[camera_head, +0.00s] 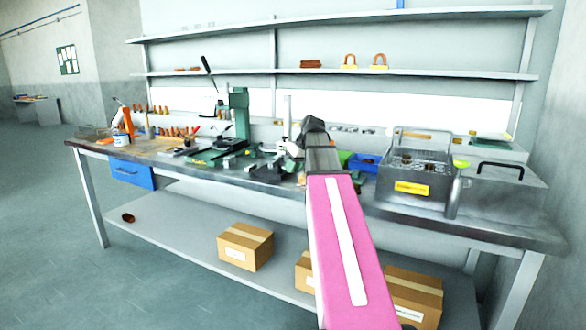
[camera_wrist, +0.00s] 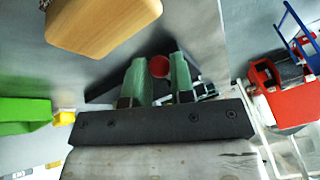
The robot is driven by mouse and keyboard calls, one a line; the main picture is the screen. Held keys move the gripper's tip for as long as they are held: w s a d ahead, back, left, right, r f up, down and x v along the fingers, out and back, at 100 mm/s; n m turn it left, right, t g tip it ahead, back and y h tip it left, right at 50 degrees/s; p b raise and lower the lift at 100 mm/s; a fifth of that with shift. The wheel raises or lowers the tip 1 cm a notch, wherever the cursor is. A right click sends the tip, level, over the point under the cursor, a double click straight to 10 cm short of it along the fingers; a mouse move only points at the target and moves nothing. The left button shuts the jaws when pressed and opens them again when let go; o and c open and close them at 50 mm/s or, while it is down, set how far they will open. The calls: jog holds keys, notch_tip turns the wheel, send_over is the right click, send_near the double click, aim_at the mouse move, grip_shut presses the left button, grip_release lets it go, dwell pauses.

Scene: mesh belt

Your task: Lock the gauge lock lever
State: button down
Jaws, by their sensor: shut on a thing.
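In the wrist view my gripper (camera_wrist: 159,76) shows its two green-padded fingers close together. A small red round knob (camera_wrist: 159,66) sits between the fingertips, and the fingers are shut on it. It looks like the end of the gauge lock lever; the rest of the lever and the gauge body are hidden or cannot be made out. A dark angular part lies behind the fingers. In the head view my arm reaches over the middle of the workbench (camera_head: 460,227), and my fingertips cannot be made out there.
A tan wooden block (camera_wrist: 100,22) is close to the fingers at upper left in the wrist view. A green bin (camera_wrist: 22,116) is at left and a red item (camera_wrist: 285,98) at right. A green press (camera_head: 238,112) and a metal tank (camera_head: 405,185) stand on the bench.

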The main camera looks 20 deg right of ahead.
jog(key=shift+w+d+n+g, duration=0.3)
jog(key=shift+w+d+n, duration=0.15)
jog(key=shift+n, duration=0.55)
jog(key=c, duration=1)
grip_release()
jog(key=shift+r, duration=0.1)
jog(key=v, duration=1)
jog(key=shift+s+d+r, duration=0.1)
jog(key=shift+d+r, duration=0.1)
jog(key=shift+d, duration=0.2)
jog(key=shift+y, duration=0.3)
